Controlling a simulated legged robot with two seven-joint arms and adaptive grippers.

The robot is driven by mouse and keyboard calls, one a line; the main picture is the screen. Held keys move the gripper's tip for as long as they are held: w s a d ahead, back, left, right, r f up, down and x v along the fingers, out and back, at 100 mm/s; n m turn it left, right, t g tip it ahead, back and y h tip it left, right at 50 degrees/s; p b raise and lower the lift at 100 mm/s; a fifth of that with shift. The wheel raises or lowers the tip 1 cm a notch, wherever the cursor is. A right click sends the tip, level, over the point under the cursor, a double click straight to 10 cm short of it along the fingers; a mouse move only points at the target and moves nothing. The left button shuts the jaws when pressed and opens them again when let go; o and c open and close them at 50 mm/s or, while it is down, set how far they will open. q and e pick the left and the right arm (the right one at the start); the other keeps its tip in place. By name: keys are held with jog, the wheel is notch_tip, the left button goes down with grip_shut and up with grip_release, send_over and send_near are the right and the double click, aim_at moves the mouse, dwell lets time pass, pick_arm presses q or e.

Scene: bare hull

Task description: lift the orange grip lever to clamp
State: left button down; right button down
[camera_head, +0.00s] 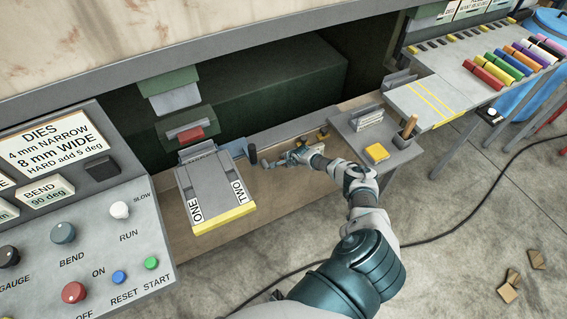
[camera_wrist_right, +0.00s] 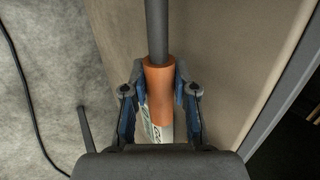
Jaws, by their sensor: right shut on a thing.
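The orange grip lever (camera_wrist_right: 159,78) shows in the right wrist view as an orange sleeve on a dark grey rod that runs to the top of the picture. My right gripper (camera_wrist_right: 160,68) is shut around the sleeve, with one dark finger on each side. A pale, printed strip shows below the sleeve between the fingers. In the head view my right gripper (camera_head: 290,158) reaches to the right of the grey block marked ONE and TWO (camera_head: 213,190). The orange sleeve cannot be made out there. My left gripper is not in view.
A control panel (camera_head: 80,230) with knobs and buttons stands at left. A black cable (camera_head: 440,242) crosses the floor.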

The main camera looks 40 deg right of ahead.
jog(key=shift+a, duration=0.2)
jog(key=c, duration=0.9)
grip_release()
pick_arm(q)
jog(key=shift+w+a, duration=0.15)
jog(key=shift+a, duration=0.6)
pick_arm(e)
jog(key=shift+d+f, duration=0.1)
jog(key=shift+d, duration=0.1)
jog(key=shift+d, duration=0.1)
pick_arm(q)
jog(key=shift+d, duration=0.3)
pick_arm(e)
jog(key=v, duration=1.1)
jog(key=shift+s+r, duration=0.15)
jog(key=shift+r, duration=0.15)
